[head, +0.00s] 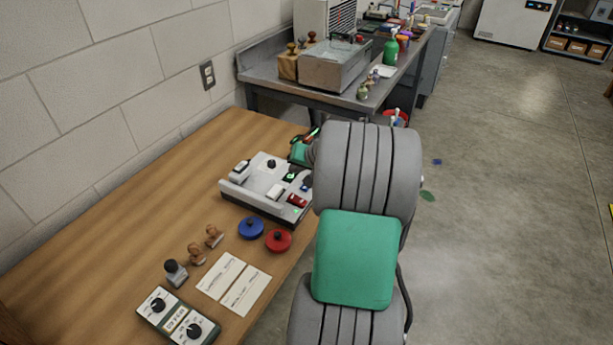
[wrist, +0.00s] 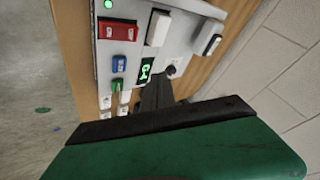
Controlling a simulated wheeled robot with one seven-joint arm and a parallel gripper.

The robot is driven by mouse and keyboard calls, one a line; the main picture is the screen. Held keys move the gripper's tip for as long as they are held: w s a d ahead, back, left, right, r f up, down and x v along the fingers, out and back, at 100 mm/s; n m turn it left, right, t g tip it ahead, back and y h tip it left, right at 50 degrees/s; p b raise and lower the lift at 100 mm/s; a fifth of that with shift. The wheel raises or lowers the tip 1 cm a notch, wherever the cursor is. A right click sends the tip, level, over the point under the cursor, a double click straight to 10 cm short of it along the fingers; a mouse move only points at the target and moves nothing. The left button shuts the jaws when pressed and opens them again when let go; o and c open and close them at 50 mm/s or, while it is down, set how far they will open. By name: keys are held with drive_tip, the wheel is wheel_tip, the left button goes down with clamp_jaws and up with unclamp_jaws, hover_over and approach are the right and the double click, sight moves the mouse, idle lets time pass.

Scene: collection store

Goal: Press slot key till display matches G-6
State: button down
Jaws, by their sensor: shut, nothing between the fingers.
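A pale control panel (head: 240,186) stands on the wooden table, and it fills the top of the wrist view (wrist: 190,45). Its small display (wrist: 146,70) has green characters, sideways in the wrist view, that look like G-4. Near it are a blue key (wrist: 119,63), a green key (wrist: 117,85) and small white keys (wrist: 125,97). No label shows which is the slot key. My gripper (wrist: 158,82) is shut and empty, its tips close to the display and a dark knob (wrist: 171,70). I cannot tell whether it touches the panel. My arm hides its tips in the head view.
The panel also carries a red switch (wrist: 117,30) and a white switch (wrist: 157,28). Blue (head: 251,228) and red (head: 278,240) round pieces, stamps (head: 196,254), papers (head: 243,284) and a two-dial box (head: 178,318) lie nearer. A block wall runs along the left.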

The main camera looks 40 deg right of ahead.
drive_tip(key=a+r+n+g, duration=0.2)
drive_tip(key=a+r+n, duration=0.1)
drive_tip(key=a, duration=0.9)
drive_tip(key=s+a+n+g, duration=0.3)
drive_tip(key=s+a+n, duration=0.3)
drive_tip(key=s+a, duration=1.1)
drive_tip(key=a, duration=0.3)
drive_tip(key=shift+s+r, duration=0.25)
drive_tip(key=shift+r, duration=0.15)
